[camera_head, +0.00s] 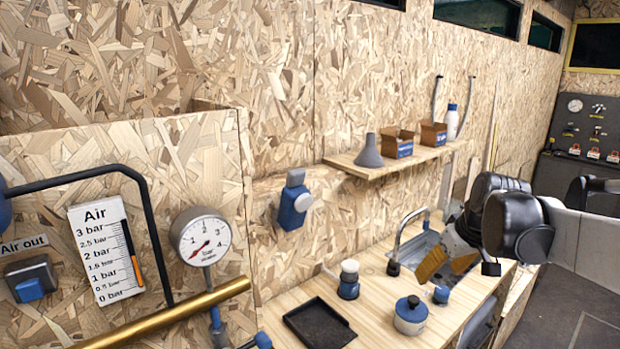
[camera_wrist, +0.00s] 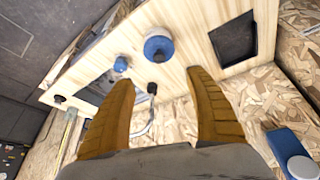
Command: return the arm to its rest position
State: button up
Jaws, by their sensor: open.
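My arm (camera_head: 515,225) reaches in from the right in the head view, bent over the right part of the wooden counter (camera_head: 375,295). My gripper (camera_head: 447,265), with orange-brown fingers, hangs near the sink and faucet. In the wrist view the two fingers of my gripper (camera_wrist: 160,105) stand wide apart with nothing between them. The fingertips are above the counter, and whether they touch anything in the head view is hard to tell.
A blue-white pot (camera_head: 410,315), a small blue object (camera_head: 441,294), a brush-like item (camera_head: 349,279) and a black tray (camera_head: 320,324) are on the counter. The faucet (camera_head: 402,235) is close to my gripper. A shelf (camera_head: 385,164) holds a funnel, boxes and a bottle.

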jog(key=s+a+f+m+t, duration=0.1)
jog(key=s+a, duration=0.4)
jog(key=s, duration=0.6)
jog(key=s+a+f+m+t, duration=0.1)
jog(key=s+a+f, duration=0.3)
jog(key=s, duration=0.7)
jog(key=shift+s+a+m+h+b, duration=0.2)
jog(key=shift+a+m+h+b, duration=0.15)
jog(key=shift+a, duration=0.2)
